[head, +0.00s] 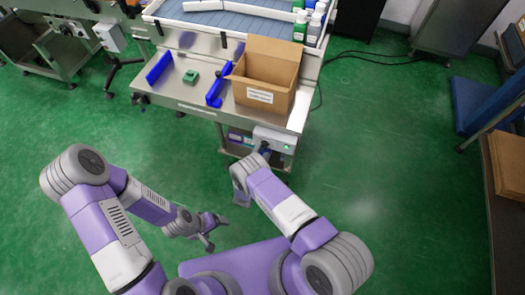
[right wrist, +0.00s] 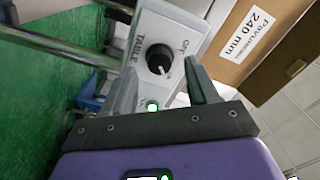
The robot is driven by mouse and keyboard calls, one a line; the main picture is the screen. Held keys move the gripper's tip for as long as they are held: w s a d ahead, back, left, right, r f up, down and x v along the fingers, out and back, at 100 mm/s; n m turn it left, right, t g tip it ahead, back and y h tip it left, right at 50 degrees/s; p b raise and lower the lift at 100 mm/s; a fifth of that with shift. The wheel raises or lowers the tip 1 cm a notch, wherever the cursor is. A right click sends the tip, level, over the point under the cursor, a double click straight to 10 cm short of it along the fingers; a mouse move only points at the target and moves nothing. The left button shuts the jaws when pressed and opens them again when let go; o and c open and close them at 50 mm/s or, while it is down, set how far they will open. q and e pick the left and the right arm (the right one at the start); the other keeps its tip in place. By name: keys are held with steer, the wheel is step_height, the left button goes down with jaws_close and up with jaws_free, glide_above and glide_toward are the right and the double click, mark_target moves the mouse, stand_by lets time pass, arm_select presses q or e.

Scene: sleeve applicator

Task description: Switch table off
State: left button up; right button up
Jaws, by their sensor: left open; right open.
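The table's grey control box (head: 277,138) is on the front right of the steel table. In the right wrist view, its angled panel reads "TABLE" and carries a black rotary knob (right wrist: 159,58) with a pale mark; part of another label is cut short. A lit green-white lamp (right wrist: 153,106) sits below the knob. My right gripper (right wrist: 163,75) is open, its fingers on either side of the panel with the knob between them; I cannot tell whether they touch it. In the head view my right gripper (head: 263,150) is at the box. My left gripper (head: 212,229) is open and empty over the floor.
An open cardboard box (head: 266,78) stands on the table (head: 190,100) above the control box. Blue guides (head: 218,85) and a green block (head: 190,77) lie to its left. Bottles (head: 307,25) stand behind. The green floor (head: 400,130) to the right is clear.

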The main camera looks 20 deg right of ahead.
steer(key=shift+x, duration=0.95)
steer(key=shift+c, duration=0.4)
steer(key=c, duration=1)
steer(key=shift+o, duration=0.2)
